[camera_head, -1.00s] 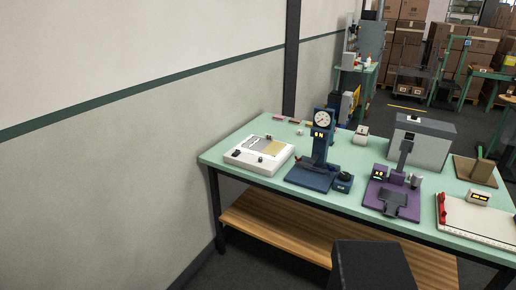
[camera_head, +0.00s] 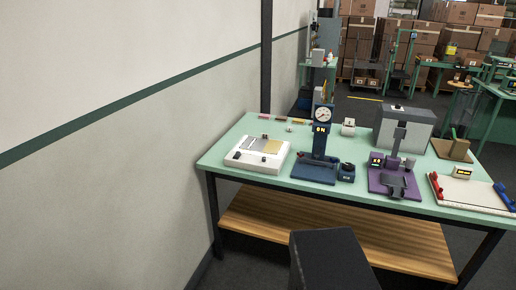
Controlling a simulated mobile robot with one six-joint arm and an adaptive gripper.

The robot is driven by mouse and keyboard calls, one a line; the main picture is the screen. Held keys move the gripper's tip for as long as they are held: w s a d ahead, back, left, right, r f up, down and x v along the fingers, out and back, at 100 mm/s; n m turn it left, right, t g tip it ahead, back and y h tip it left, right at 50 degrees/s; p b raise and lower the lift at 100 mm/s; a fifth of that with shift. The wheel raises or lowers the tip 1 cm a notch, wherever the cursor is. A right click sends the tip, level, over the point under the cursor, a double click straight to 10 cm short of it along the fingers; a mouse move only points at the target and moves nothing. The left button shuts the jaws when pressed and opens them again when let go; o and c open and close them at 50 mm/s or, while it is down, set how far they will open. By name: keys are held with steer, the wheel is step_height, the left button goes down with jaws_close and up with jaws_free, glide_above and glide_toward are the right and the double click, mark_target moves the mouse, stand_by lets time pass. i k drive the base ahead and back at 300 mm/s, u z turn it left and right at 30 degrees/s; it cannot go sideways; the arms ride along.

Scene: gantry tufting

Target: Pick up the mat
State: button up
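I cannot make out a thing that is surely the mat. A flat beige and grey patch (camera_head: 262,145) lies on a white slab-like device (camera_head: 258,163) at the left end of the green-topped table (camera_head: 232,145). A pale flat panel (camera_head: 468,191) lies between red and blue handles at the right end. Either is too small to name for certain. My gripper is not in view.
A blue dial press (camera_head: 322,140), a purple device (camera_head: 392,180) and a grey box machine (camera_head: 405,130) stand on the table. A wooden shelf (camera_head: 330,235) runs below. A wall (camera_head: 100,210) closes the left side. Stacked cartons (camera_head: 460,40) stand far behind.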

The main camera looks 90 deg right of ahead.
mark_target(263, 144)
steer(key=z, duration=0.15)
steer(key=i, duration=0.2)
steer(key=z, duration=0.45)
steer(key=k, duration=0.15)
steer(key=z, duration=3.15)
steer(key=i, duration=0.35)
steer(key=u, duration=0.1)
